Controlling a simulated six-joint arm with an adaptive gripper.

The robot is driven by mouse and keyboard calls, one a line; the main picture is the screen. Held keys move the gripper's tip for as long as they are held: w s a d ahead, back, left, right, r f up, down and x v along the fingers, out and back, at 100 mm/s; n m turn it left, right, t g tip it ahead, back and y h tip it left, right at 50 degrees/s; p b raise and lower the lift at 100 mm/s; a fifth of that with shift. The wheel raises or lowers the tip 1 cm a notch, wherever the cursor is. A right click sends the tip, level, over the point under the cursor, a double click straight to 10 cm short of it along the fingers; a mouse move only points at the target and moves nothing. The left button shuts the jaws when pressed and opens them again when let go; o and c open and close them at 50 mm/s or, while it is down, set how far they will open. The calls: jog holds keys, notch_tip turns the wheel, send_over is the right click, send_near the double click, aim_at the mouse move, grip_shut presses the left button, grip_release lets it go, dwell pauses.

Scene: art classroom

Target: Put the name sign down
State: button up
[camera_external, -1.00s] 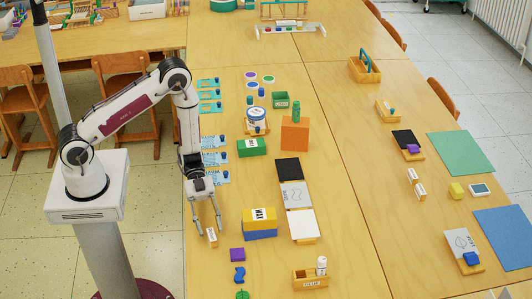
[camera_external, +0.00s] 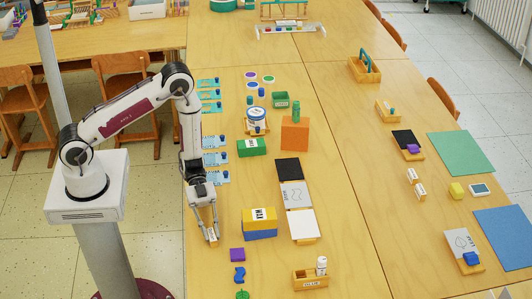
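The name sign (camera_external: 212,239) is a small pale block with wooden parts, near the table's left edge. It is mostly hidden by the fingers, and its writing is not readable. My gripper (camera_external: 211,235) points down over it, with its fingers drawn in on the sign. The sign is at or very near the tabletop; I cannot tell if there is a gap under it.
A yellow WAX box on a blue block (camera_external: 260,229) stands to the right. Two small signs (camera_external: 416,184) stand on the right table. Bare table lies between the purple block and the wooden holder (camera_external: 311,278).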

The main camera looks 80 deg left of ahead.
jog(key=shift+r, duration=0.15)
grip_shut()
notch_tip(320, 180, up, 10)
dwell(0.8)
dwell(0.8)
notch_tip(320, 180, up, 5)
send_over(211, 232)
jog(key=w+n+t, duration=0.1)
jog(key=w, duration=0.4)
jog(key=w+a+n+t+y, duration=0.1)
jog(key=w+n+t, duration=0.1)
jog(key=w, duration=0.4)
jog(key=w+a+n+t+y, duration=0.1)
jog(key=w+t, duration=0.1)
jog(key=w, duration=0.4)
jog(key=shift+w+a+f+n, duration=0.1)
jog(key=shift+a+f+n, duration=0.1)
jog(key=shift+f+n, duration=0.1)
jog(key=w+a+r+n+t+y, duration=0.1)
jog(key=w+a+n+t+y, duration=0.25)
jog(key=w, duration=0.55)
jog(key=w+a+r+n+t+y, duration=0.1)
jog(key=w+a+n+t+y, duration=0.2)
jog(key=w, duration=0.6)
jog(key=w+f+n+y, duration=0.4)
jog(key=w+f, duration=0.2)
jog(key=shift+f+n+y, duration=0.2)
jog(key=shift+n+y, duration=0.15)
jog(key=shift+g, duration=0.25)
